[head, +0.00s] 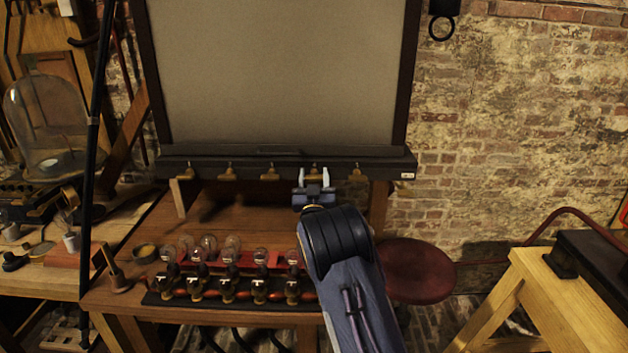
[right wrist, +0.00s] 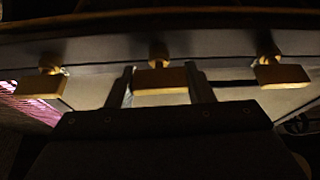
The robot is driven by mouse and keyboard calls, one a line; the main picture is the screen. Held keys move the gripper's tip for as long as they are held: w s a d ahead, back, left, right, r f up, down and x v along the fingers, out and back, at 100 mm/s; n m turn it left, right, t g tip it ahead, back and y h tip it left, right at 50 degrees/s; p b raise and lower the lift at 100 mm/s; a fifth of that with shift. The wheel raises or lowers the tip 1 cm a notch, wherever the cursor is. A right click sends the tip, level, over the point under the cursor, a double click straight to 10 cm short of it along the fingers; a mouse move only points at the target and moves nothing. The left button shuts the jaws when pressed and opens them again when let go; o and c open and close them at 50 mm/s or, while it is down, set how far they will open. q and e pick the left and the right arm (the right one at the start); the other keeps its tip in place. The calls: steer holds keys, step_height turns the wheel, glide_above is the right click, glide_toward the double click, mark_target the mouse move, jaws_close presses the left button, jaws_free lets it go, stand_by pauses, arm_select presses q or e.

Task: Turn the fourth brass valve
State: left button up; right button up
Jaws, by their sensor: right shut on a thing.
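A row of several brass valves runs along the dark ledge under the big grey panel. The fourth brass valve from the left (head: 314,170) is between the fingers of my right gripper (head: 313,178), which is shut on it. In the right wrist view its flat brass handle (right wrist: 160,79) sits between the two dark fingers, lying about level like its neighbours. The third valve (head: 270,174) and the fifth valve (head: 357,174) stand free on either side. My left gripper is not in view.
Below the ledge, a wooden table (head: 140,232) holds several glass bulbs (head: 209,245) and a row of dark-and-brass fittings (head: 228,290). A glass bell jar (head: 47,125) stands at the left. A round red stool (head: 417,270) is right of my arm.

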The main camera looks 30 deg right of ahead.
steer(key=n+y+b, duration=0.1)
steer(key=n+b, duration=0.1)
steer(key=n+y+b, duration=0.1)
steer(key=n+b, duration=0.1)
steer(key=n+t+y+b, duration=0.1)
steer(key=n+b, duration=0.1)
steer(key=shift+f+n, duration=0.25)
steer(key=shift+n, duration=0.15)
steer(key=n+y+b, duration=0.2)
steer(key=n+b, duration=0.1)
steer(key=n, duration=0.1)
steer(key=shift+a+n+y, duration=0.1)
steer(key=shift+n+y, duration=0.3)
steer(key=n+y+b, duration=0.1)
steer(key=n, duration=0.2)
steer(key=shift+r, duration=0.1)
steer(key=shift+n+g+y, duration=0.3)
steer(key=shift+n+g, duration=0.2)
steer(key=shift+n, duration=0.7)
steer(key=shift+n+g+y, duration=0.4)
steer(key=shift+n, duration=0.8)
steer(key=shift+w+a+n+g, duration=0.1)
steer(key=shift+n+g, duration=0.3)
steer(key=shift+n, duration=0.6)
steer(key=o, duration=1)
steer(key=shift+c, duration=0.2)
